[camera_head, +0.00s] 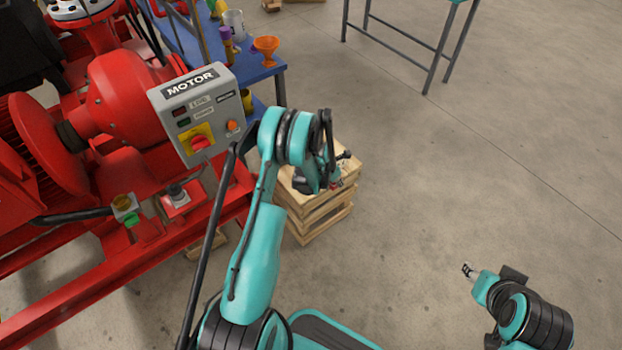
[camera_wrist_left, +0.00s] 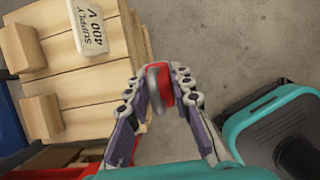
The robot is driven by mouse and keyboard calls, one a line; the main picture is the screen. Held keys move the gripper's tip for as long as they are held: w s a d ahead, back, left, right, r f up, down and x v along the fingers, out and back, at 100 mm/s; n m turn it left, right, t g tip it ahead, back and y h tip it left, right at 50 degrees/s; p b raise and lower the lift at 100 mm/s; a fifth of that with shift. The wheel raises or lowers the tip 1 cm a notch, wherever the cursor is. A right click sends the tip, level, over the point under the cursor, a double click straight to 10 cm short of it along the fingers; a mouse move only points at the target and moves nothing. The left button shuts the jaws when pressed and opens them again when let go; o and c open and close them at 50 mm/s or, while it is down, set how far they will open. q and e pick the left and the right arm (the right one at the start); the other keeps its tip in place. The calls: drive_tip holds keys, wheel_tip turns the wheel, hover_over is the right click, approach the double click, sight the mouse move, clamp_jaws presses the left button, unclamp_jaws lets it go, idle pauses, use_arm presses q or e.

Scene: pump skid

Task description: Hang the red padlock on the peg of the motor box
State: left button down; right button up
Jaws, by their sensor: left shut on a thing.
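The red padlock (camera_wrist_left: 166,85) is between the fingertips of my left gripper (camera_wrist_left: 159,88) in the left wrist view, with its grey shackle facing the camera. My left gripper is shut on it. In the head view, my left gripper (camera_head: 334,182) is over the right side of the wooden pallet stack, and only a small bit of red shows there. The grey motor box (camera_head: 196,108), labelled MOTOR, stands to the left, apart from the gripper. Its red switch sits on a yellow plate; I cannot make out the peg. My right gripper (camera_head: 468,271) is over bare floor at lower right, its fingers too small to judge.
The wooden pallet stack (camera_head: 313,219) stands right of the red pump skid (camera_head: 140,265). A white "400 V supply" block (camera_wrist_left: 98,28) lies on it. A blue table (camera_head: 262,70) with an orange funnel (camera_head: 266,50) is behind.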

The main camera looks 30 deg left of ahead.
use_arm(q)
drive_tip(key=a+f+b, duration=0.1)
drive_tip(key=a+f, duration=0.1)
drive_tip(key=a, duration=0.2)
drive_tip(key=a+f+b, duration=0.2)
drive_tip(key=a+f, duration=0.1)
drive_tip(key=a, duration=0.1)
drive_tip(key=a+f+b, duration=0.1)
drive_tip(key=a+f, duration=0.1)
drive_tip(key=a, duration=0.2)
drive_tip(key=shift+s+f+b, duration=0.1)
drive_tip(key=shift+f+b, duration=0.2)
drive_tip(key=shift+d+f+b, duration=0.15)
drive_tip(key=shift+f+b, duration=0.3)
drive_tip(key=shift+f, duration=0.4)
drive_tip(key=shift+f+b, duration=0.3)
drive_tip(key=shift+f, duration=0.4)
drive_tip(key=c, duration=1.3)
unclamp_jaws()
drive_tip(key=shift+f, duration=0.1)
drive_tip(key=shift+c, duration=0.2)
